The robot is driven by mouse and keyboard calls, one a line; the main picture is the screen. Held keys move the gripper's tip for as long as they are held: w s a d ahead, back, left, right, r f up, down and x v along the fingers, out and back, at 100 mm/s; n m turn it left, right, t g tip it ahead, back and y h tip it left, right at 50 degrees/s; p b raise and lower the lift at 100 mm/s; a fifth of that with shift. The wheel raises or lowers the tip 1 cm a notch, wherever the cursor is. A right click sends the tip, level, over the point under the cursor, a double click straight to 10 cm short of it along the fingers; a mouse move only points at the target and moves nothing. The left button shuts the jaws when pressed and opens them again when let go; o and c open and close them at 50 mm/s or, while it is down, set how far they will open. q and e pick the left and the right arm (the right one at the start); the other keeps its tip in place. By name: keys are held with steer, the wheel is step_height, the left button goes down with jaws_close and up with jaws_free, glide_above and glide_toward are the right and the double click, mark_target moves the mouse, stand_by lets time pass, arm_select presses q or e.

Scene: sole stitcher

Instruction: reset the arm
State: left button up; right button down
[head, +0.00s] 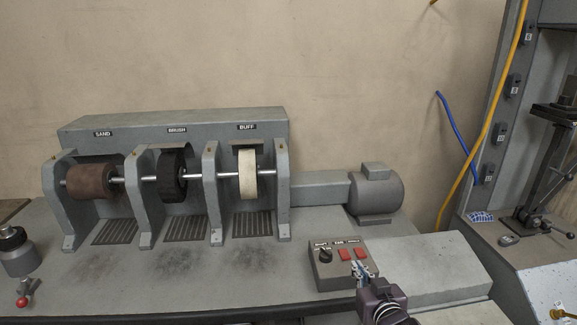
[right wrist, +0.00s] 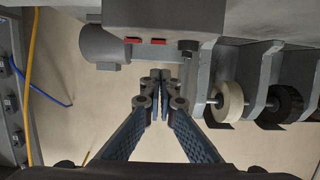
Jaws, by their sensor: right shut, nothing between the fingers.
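My right gripper (head: 358,270) is at the bottom right of the head view, in front of a small grey control box (head: 325,284) with a dark knob and two red switches. In the right wrist view my right gripper (right wrist: 160,78) is shut, its fingertips together with nothing between them. The control box (right wrist: 170,18) shows at the top of that view with its red switches. In the head view the gripper overlaps the box's right part; I cannot tell whether they touch. My left gripper is not in view.
A finishing machine (head: 190,118) with sand, brush and buff wheels stands on the grey bench (head: 290,265). A motor (head: 377,193) is at its right end. A grey press-like machine (head: 505,130) with yellow and blue hoses stands at right. A grey canister (head: 17,255) stands at far left.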

steer(key=s+a+f+g, duration=0.1)
steer(key=s+f+g, duration=0.2)
steer(key=s+f, duration=0.35)
steer(key=s+a+f+g, duration=0.15)
steer(key=s+f, duration=0.25)
steer(key=s, duration=0.5)
steer(key=s+f+n+g, duration=0.1)
steer(key=s+f+g, duration=0.15)
steer(key=s, duration=0.85)
steer(key=s+f+n+g, duration=0.15)
steer(key=s+g, duration=0.25)
steer(key=s, duration=0.7)
step_height(320, 180, down, 27)
steer(key=s+g, duration=0.2)
steer(key=s+d+f, duration=0.2)
steer(key=s+f, duration=1.4)
steer(key=s, duration=0.1)
steer(key=shift+s+d+g, duration=0.2)
steer(key=shift+d+g, duration=0.2)
steer(key=shift+m, duration=0.25)
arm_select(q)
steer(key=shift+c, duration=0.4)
